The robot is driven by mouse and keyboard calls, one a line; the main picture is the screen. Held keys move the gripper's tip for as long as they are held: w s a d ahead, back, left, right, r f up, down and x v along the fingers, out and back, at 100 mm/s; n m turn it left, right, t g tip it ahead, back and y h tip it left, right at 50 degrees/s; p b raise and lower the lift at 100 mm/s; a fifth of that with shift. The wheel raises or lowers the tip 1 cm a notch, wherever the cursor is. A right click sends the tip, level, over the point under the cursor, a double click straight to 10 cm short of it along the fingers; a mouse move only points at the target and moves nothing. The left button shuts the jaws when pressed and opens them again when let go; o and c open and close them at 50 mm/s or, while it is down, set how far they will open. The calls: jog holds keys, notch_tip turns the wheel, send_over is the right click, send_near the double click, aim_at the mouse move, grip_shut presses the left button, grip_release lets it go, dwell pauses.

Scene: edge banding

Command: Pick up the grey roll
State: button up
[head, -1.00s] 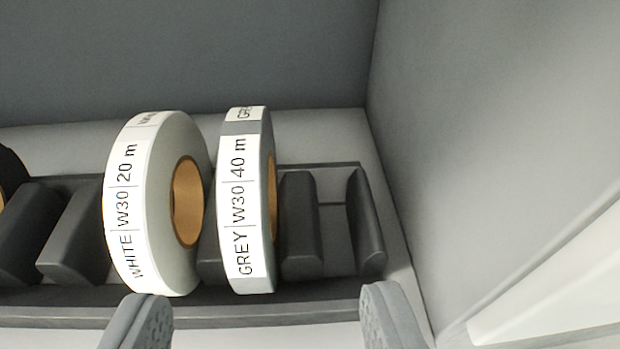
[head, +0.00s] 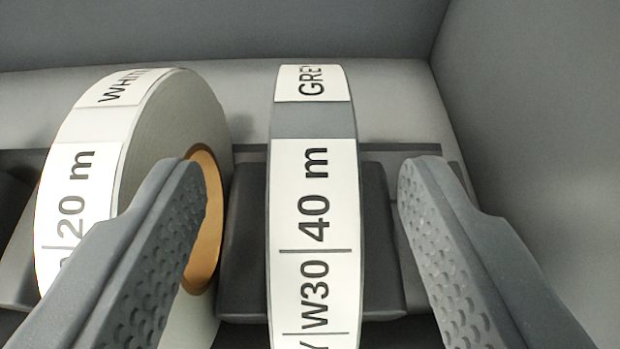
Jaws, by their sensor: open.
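The grey roll (head: 313,122) stands upright in a dark slotted rack, seen edge-on, with a white label reading GREY, W30 and 40 m. My gripper (head: 303,172) is open, with one finger on each side of the grey roll. Both fingers are apart from it, with a visible gap on each side. The left finger overlaps the white roll (head: 158,130) in the picture and hides part of its face and core; I cannot tell whether they touch. The lower part of the grey roll is cut off by the picture's bottom edge.
The white roll stands upright just left of the grey roll, with a tan core. The dark rack (head: 385,235) has an empty slot area to the right, partly behind the right finger. A grey wall (head: 545,130) rises at the right and another behind.

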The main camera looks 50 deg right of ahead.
aim_at(315, 177)
jog(key=b+x, duration=0.1)
jog(key=x, duration=0.4)
jog(key=shift+s+d+b, duration=0.1)
jog(key=shift+d+b, duration=0.05)
jog(key=shift+b, duration=0.25)
grip_shut()
